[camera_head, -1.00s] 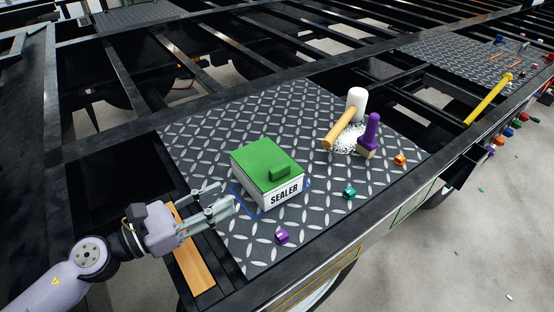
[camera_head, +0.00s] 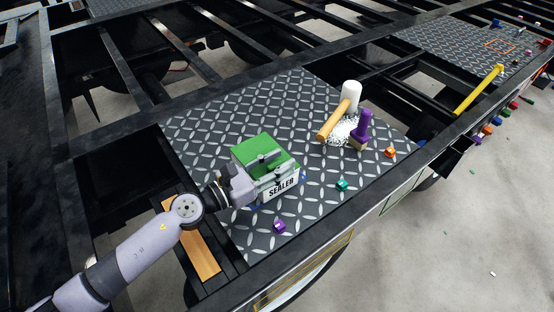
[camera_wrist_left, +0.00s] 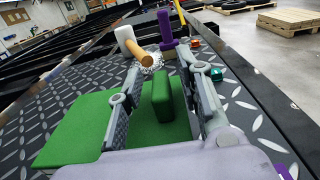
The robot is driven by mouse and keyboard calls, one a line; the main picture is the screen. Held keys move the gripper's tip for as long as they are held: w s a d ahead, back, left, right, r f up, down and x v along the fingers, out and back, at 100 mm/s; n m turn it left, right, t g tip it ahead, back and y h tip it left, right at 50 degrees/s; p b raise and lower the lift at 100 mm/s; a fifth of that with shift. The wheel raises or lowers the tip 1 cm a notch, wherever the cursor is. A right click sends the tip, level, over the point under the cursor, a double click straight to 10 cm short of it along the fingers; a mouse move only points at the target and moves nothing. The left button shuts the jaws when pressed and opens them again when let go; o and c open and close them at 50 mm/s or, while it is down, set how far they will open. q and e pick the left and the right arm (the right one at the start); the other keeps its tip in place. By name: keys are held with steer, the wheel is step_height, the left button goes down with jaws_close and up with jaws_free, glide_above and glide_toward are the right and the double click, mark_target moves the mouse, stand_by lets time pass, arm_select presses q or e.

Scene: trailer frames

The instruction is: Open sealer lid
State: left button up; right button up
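The sealer box (camera_head: 282,191) stands on the diamond-plate deck, with a white labelled front and a green lid (camera_head: 250,149) lying closed on top. My left gripper (camera_head: 277,164) is over the lid, its fingers reaching along the top from the left. In the left wrist view the lid's raised green handle (camera_wrist_left: 162,100) stands between the two fingers (camera_wrist_left: 160,70). Gaps show on both sides of the handle, so the gripper is open around it and not clamped. In the head view the fingers partly hide the handle. My right gripper is not in view.
Behind the box lie a wooden-handled white mallet (camera_head: 340,115) and a purple-handled brush (camera_head: 363,130). Small purple (camera_head: 279,227), teal (camera_head: 342,185) and orange (camera_head: 390,152) pieces are on the deck near its front edge. A wooden strip (camera_head: 203,255) lies left of the deck.

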arm_select(q)
steer(key=shift+c, duration=0.4)
jaws_close()
stand_by(0.5)
